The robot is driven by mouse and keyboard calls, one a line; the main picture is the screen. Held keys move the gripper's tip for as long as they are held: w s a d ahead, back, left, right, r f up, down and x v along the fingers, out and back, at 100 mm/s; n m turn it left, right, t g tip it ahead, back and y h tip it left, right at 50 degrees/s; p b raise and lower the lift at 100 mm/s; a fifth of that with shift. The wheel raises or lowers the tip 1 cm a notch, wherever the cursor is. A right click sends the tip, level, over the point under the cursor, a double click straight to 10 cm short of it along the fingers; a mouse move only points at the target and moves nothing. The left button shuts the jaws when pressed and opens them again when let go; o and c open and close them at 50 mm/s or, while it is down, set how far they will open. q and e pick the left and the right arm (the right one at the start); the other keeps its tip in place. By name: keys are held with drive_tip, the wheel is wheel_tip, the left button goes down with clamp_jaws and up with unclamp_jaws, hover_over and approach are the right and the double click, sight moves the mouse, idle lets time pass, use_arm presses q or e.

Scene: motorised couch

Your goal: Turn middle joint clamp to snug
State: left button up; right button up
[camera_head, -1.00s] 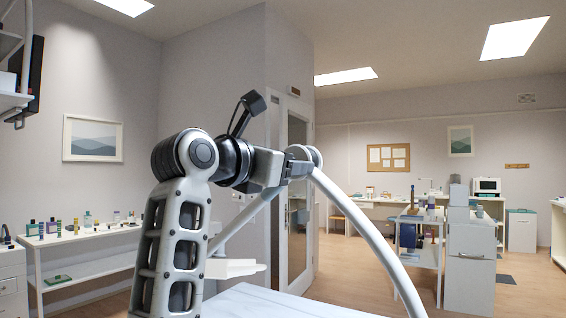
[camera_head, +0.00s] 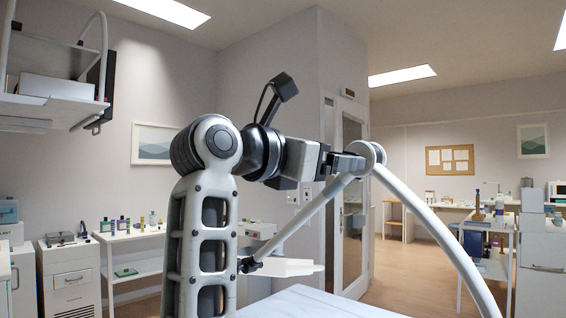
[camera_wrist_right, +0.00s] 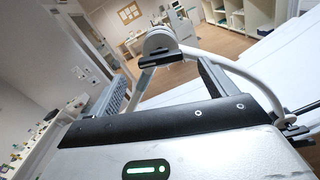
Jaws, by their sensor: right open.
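The middle joint clamp seems to be the pale round hub (camera_head: 367,155) where a curved white tube and a straight white tube meet. It also shows in the right wrist view (camera_wrist_right: 160,40), with a dark bracket under it. My right gripper (camera_head: 345,164) points at the hub from its left and overlaps its near edge in the head view. I cannot tell whether they touch. In the right wrist view the gripper's fingers (camera_wrist_right: 165,78) are apart, and the hub shows beyond them. No lever or setting mark on the clamp can be made out. My left gripper is not seen.
A pale flat surface (camera_head: 310,303) lies below the tubes. The curved tube (camera_head: 440,230) sweeps down to the right. Side tables with small bottles (camera_head: 130,225) stand at the left, a trolley (camera_head: 488,240) at the right. Open floor lies beyond.

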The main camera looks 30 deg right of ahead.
drive_tip(key=s+a+b, duration=0.1)
drive_tip(key=s+a, duration=0.1)
drive_tip(key=a, duration=0.7)
drive_tip(key=shift+a, duration=0.25)
drive_tip(key=w+f+n+t+h, duration=0.7)
drive_tip(key=w+f+n+h, duration=0.15)
drive_tip(key=n, duration=0.35)
drive_tip(key=w+a+f+n+t+y, duration=0.1)
drive_tip(key=a+f+n+t+y, duration=0.3)
drive_tip(key=f+n+y, duration=0.6)
drive_tip(key=w+a+f+n+t+y, duration=0.15)
drive_tip(key=f+n+t+y, duration=0.35)
drive_tip(key=n+y, duration=0.55)
drive_tip(key=w+a+f+n+t+y, duration=0.1)
drive_tip(key=a+f+n+t+y, duration=0.35)
drive_tip(key=f+n+y, duration=0.55)
drive_tip(key=s+f+n+g, duration=0.3)
drive_tip(key=s+f+n, duration=0.15)
drive_tip(key=f, duration=0.35)
drive_tip(key=s+f+n+g, duration=0.3)
drive_tip(key=f+n, duration=0.2)
drive_tip(key=f, duration=0.3)
drive_tip(key=s+d+f+n+g+h, duration=0.1)
drive_tip(key=s+f+n+g, duration=0.3)
drive_tip(key=s+f, duration=1.1)
drive_tip(key=s+g, duration=0.1)
drive_tip(key=g, duration=0.2)
drive_tip(key=shift+d+f+n, duration=0.35)
drive_tip(key=shift+n, duration=0.05)
